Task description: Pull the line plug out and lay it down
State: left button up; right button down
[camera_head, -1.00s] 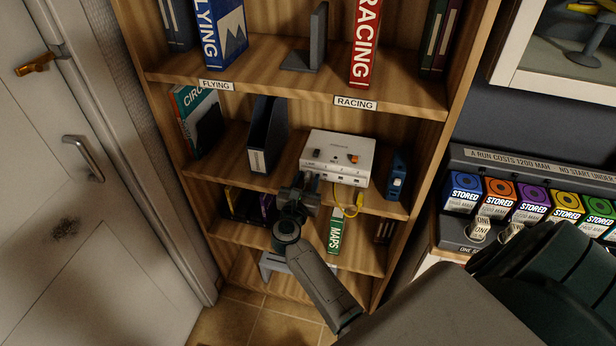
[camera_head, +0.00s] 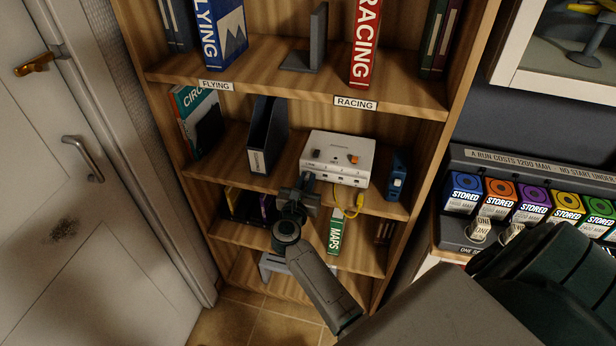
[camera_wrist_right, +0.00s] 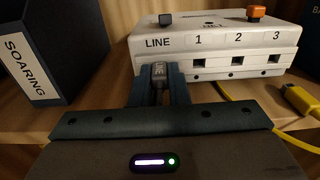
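The white box (camera_head: 338,152) stands on the middle shelf. In the right wrist view, its front carries LINE, 1, 2 and 3 labels. The line plug (camera_wrist_right: 159,73), a small grey piece with lettering on it, is at the box front under the LINE label. My right gripper (camera_head: 306,182) is in front of the box's left end. In the right wrist view its fingers (camera_wrist_right: 160,84) are on both sides of the plug and look shut on it. The port behind the plug is hidden. My left gripper is not in view.
Bare shelf wood lies between holder and box.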

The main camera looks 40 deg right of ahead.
aim_at(327, 201)
jog(key=shift+b+v, duration=0.3)
jog(key=shift+v, duration=2.7)
jog(key=shift+d, duration=0.1)
jog(key=shift+s+d+p, duration=0.2)
jog(key=shift+s+d, duration=0.2)
jog(key=shift+d, duration=0.8)
jog(key=shift+s+d+p, duration=0.25)
jog(key=shift+s+d, duration=0.15)
jog(key=shift+d, duration=0.75)
jog(key=shift+s+d+p, duration=0.2)
jog(key=shift+s+d, duration=0.2)
jog(key=shift+d, duration=0.8)
jog(key=shift+f, duration=0.1)
jog(key=shift+f+b, duration=1.15)
jog(key=shift+f, duration=0.1)
